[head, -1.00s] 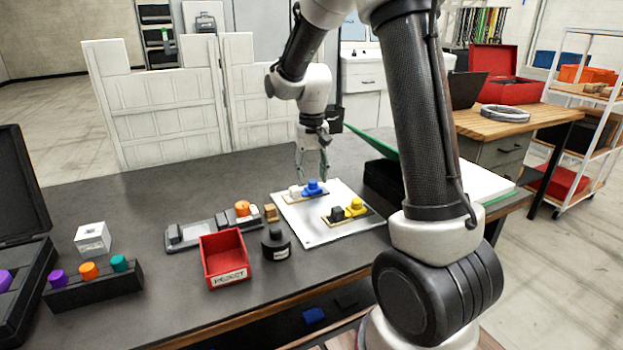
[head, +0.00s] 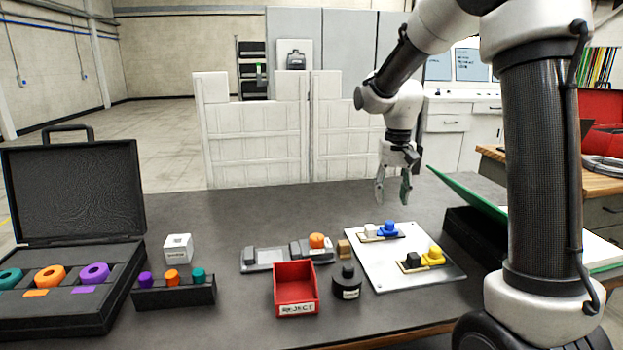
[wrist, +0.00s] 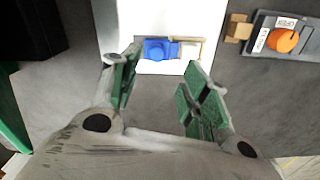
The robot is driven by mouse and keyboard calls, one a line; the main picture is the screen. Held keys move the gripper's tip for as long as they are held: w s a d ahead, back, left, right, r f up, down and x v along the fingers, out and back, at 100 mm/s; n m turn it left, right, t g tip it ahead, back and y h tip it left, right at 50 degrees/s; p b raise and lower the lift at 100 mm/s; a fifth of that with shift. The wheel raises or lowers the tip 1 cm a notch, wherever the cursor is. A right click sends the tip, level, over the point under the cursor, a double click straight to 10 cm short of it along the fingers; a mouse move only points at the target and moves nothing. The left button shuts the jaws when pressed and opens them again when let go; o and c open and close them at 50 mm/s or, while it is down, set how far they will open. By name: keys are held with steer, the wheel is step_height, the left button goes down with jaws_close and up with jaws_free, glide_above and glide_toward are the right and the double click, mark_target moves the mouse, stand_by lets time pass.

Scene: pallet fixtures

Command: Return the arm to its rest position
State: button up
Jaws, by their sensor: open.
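My gripper (head: 393,188) hangs pointing down above the far edge of the white plate (head: 377,270), its fingers apart with nothing between them. In the wrist view my gripper (wrist: 158,92) shows two green-padded fingers spread open. On the plate, a blue part (head: 388,228) and a white block (head: 371,231) sit together on a small base. The blue part (wrist: 156,49) also shows beyond the fingertips in the wrist view. A yellow part (head: 433,256) and a black block (head: 411,261) sit on a second base nearer the front.
An open black case (head: 75,195) is at far left. A green-lidded box (head: 465,205) stands close right of the plate.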

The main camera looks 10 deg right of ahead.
steer(key=s+d+r+n+t, duration=0.1)
steer(key=s+r, duration=0.3)
steer(key=s, duration=0.9)
steer(key=s+d+r+n+t, duration=0.1)
steer(key=s+r+t, duration=0.2)
steer(key=s, duration=1)
steer(key=shift+s+r+n, duration=0.3)
steer(key=shift+r+n, duration=0.1)
